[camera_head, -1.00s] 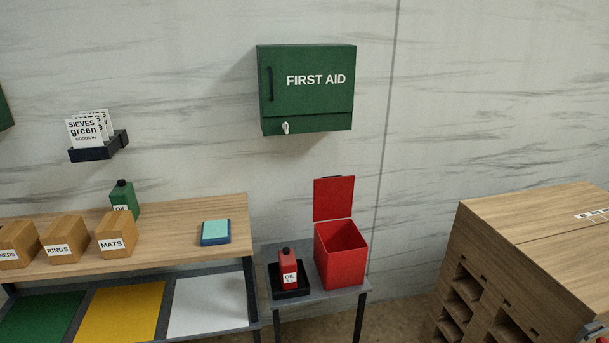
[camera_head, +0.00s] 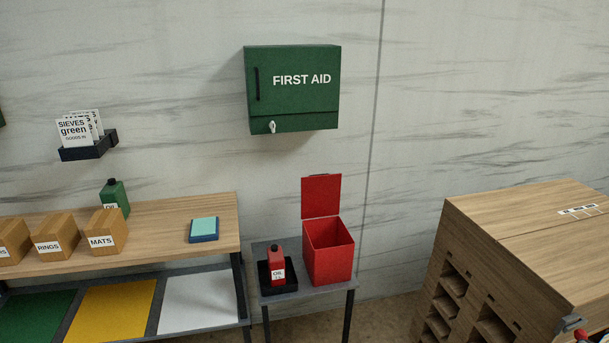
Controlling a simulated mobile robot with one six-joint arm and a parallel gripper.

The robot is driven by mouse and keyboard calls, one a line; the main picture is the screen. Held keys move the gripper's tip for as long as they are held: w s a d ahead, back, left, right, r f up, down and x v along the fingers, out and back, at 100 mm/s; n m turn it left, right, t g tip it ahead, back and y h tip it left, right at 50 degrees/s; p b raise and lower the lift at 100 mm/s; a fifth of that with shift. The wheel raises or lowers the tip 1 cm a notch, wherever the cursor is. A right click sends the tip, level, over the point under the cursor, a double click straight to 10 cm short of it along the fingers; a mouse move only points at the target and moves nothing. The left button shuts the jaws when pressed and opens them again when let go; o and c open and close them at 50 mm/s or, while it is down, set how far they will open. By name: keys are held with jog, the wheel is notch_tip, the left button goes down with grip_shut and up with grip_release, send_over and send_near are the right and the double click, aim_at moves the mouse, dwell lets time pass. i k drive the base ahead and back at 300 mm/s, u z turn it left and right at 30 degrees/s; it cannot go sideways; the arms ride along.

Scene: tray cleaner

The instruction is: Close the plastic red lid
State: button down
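The red plastic lid (camera_head: 321,196) stands open and upright at the back edge of a red bin (camera_head: 329,263). The bin's top is open and its inside looks empty as far as it shows. The bin stands on a small grey table (camera_head: 308,290) against the wall. My gripper is not in view.
A red oil bottle (camera_head: 277,266) sits in a black tray (camera_head: 264,287) just left of the bin. A wooden bench (camera_head: 120,261) with labelled boxes stands further left. A wooden cabinet (camera_head: 520,225) stands at right. A green first aid box (camera_head: 292,96) hangs above.

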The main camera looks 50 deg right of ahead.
aim_at(321, 193)
jog(key=k, duration=0.3)
jog(key=z, duration=0.85)
jog(key=i, duration=0.5)
jog(key=u, duration=0.25)
